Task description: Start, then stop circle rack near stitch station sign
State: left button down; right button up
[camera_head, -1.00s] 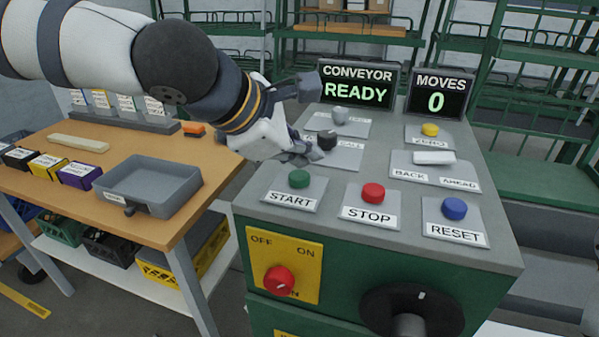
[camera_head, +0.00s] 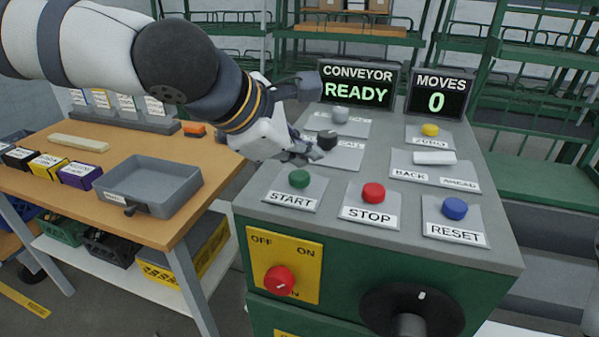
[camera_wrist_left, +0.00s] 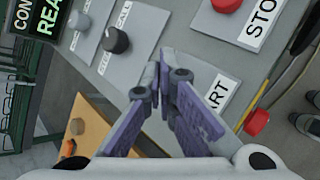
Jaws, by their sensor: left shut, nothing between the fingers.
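The control panel carries a green START button (camera_head: 299,179), a red STOP button (camera_head: 373,193) and a blue RESET button (camera_head: 454,208). The conveyor display (camera_head: 358,83) reads READY, and the moves display (camera_head: 438,95) reads 0. My left gripper (camera_head: 312,156) is shut and empty, above the panel behind the START button and beside a black knob (camera_head: 327,140). In the left wrist view its fingers (camera_wrist_left: 165,80) partly cover the START plate (camera_wrist_left: 215,95), and the green button is hidden. The STOP button (camera_wrist_left: 226,4) shows at the top there. My right gripper, the circle rack and the stitch station sign are not visible.
A grey knob (camera_head: 340,115), a yellow button (camera_head: 430,130) and a white BACK/AHEAD lever (camera_head: 434,158) stand on the panel. A red switch (camera_head: 279,280) is on its front. A wooden table (camera_head: 150,222) with a grey tray (camera_head: 118,196) stands left. Green racks (camera_head: 540,100) stand behind.

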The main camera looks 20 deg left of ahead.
pick_arm(q)
jog(key=shift+f, duration=0.15)
jog(key=shift+f, duration=0.25)
